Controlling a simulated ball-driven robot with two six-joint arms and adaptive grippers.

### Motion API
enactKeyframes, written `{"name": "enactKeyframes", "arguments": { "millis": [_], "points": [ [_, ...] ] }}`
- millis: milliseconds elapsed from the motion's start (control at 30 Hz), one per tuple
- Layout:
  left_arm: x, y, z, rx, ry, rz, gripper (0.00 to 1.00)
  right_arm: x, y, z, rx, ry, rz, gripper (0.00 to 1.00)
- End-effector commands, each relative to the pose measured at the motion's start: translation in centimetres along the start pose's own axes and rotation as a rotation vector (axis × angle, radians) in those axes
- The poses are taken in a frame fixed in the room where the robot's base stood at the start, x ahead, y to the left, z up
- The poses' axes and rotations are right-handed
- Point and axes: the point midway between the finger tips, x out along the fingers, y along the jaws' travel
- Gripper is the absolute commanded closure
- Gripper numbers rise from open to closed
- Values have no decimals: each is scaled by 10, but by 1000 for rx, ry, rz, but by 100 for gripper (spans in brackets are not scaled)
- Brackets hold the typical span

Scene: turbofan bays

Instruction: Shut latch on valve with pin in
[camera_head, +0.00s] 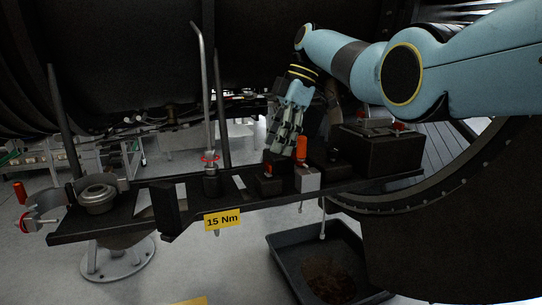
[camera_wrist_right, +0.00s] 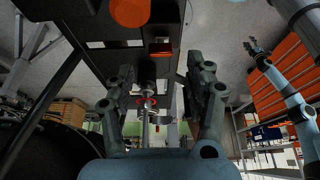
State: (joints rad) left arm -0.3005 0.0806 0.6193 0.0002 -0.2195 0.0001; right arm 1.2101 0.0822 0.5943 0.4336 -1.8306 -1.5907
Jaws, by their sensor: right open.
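My right gripper (camera_head: 288,132) is open and points down above the dark bench, just behind a grey block (camera_head: 307,180) with an upright orange handle (camera_head: 301,148). A small black block with a red piece (camera_head: 268,172) sits left of it. I cannot tell which part is the latch, or whether a pin is in. In the right wrist view my right fingers (camera_wrist_right: 160,90) are apart with nothing held between them. An orange round end (camera_wrist_right: 130,12) and a black block with an orange-red part (camera_wrist_right: 160,48) lie beyond them. My left gripper (camera_wrist_right: 256,47) shows small at the right.
A bent grey rod with a red ring (camera_head: 210,157) stands on the dark bench (camera_head: 110,227). A round metal fitting (camera_head: 97,195) is at the left end. A larger black box (camera_head: 375,150) stands right of my gripper. A dark tray (camera_head: 285,262) is on the floor below.

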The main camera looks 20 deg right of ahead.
Motion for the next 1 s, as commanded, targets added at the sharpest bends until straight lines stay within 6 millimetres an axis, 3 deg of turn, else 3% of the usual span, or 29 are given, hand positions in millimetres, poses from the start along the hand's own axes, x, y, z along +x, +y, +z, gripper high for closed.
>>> {"name": "enactKeyframes", "arguments": {
  "millis": [200,400,1000],
  "points": [
    [0,0,-1,0,1,0,60,-48,0,0,0,0,2,46],
    [0,0,-1,0,1,1,60,-70,0,1,1,0,0,46],
    [0,1,-2,0,2,1,60,-72,0,0,0,0,0,46]
  ]
}}
